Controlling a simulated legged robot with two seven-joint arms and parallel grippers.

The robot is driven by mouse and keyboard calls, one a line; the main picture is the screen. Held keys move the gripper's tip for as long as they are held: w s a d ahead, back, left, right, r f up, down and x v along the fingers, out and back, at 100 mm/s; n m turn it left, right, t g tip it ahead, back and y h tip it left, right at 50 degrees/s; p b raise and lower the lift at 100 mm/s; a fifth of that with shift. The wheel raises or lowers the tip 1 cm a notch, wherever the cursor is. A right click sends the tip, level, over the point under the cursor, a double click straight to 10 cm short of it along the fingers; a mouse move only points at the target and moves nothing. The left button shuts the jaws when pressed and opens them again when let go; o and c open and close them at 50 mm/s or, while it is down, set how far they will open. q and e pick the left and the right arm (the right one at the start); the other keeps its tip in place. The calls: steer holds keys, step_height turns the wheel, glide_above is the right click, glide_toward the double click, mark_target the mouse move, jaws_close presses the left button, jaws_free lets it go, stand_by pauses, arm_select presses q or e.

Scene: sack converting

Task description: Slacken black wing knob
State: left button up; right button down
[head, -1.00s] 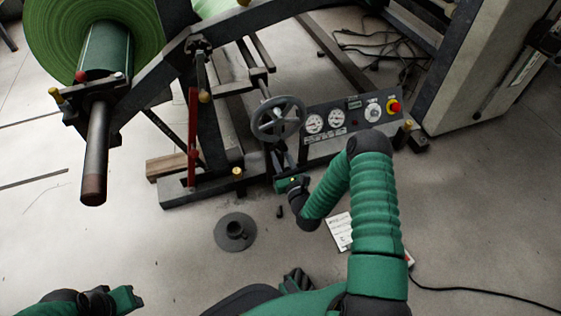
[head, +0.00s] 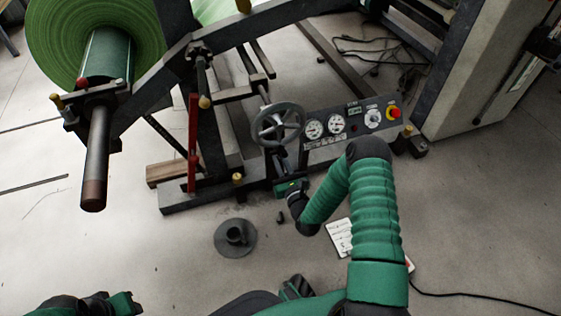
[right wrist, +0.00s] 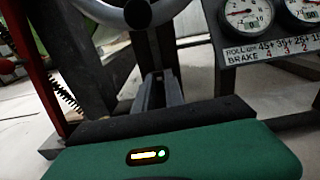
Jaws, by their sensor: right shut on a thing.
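My right gripper (head: 285,188) is below the grey handwheel (head: 278,124), at the foot of the machine frame. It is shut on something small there. The black wing knob itself cannot be made out; the gripper hides that spot.
A gauge panel (head: 348,143) with a red button is right of the handwheel. A red lever (head: 193,143) stands to the left. A round grey flange (head: 235,238) and a white sheet (head: 341,238) lie on the floor. A shaft (head: 96,155) juts out from the green roll (head: 50,45).

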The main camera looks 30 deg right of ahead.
steer(key=shift+n, duration=0.3)
